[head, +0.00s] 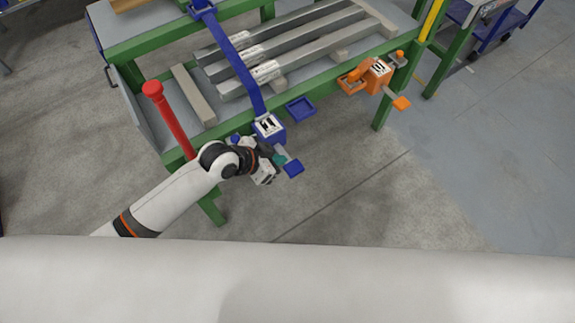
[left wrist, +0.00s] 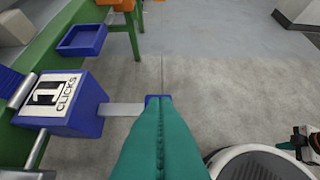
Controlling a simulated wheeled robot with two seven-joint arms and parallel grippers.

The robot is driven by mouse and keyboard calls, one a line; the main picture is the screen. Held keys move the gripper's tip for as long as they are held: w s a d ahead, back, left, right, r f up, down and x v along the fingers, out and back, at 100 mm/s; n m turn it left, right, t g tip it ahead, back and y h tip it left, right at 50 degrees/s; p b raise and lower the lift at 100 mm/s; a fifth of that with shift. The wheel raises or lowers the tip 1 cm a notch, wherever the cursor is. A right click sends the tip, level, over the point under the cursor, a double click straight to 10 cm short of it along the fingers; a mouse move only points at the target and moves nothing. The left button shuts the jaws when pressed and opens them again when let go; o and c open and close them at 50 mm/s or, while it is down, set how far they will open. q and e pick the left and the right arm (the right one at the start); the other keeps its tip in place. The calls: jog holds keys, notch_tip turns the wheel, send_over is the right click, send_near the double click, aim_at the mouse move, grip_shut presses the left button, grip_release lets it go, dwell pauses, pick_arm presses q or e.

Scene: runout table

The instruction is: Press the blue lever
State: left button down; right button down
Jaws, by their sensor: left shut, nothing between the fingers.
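The blue lever (head: 293,168) is a blue pad on a short metal arm. It sticks out from a blue ratchet box (head: 268,127) at the table's front edge. In the left wrist view the box (left wrist: 62,100) reads "1 CLICKS" and the metal arm (left wrist: 120,109) runs right. The pad (left wrist: 152,98) is mostly hidden there behind my fingers. My left gripper (head: 280,160) is shut and empty, its teal fingertips close beside the lever. Its fingers fill the middle of the left wrist view (left wrist: 160,106). I cannot tell whether they touch the pad.
A blue strap (head: 240,65) crosses grey bars (head: 300,40) on the green table. A blue tray (head: 300,109) hangs at the edge. An orange ratchet (head: 378,74) with an orange lever (head: 401,103) sits right. A red-knobbed post (head: 170,120) stands left, near my arm.

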aim_at(296, 167)
pick_arm(q)
jog(key=x, duration=0.4)
notch_tip(296, 167, down, 3)
jog(key=shift+w+r+b, duration=0.1)
jog(key=shift+r+b, duration=0.1)
jog(key=shift+b, duration=0.15)
jog(key=shift+f, duration=0.8)
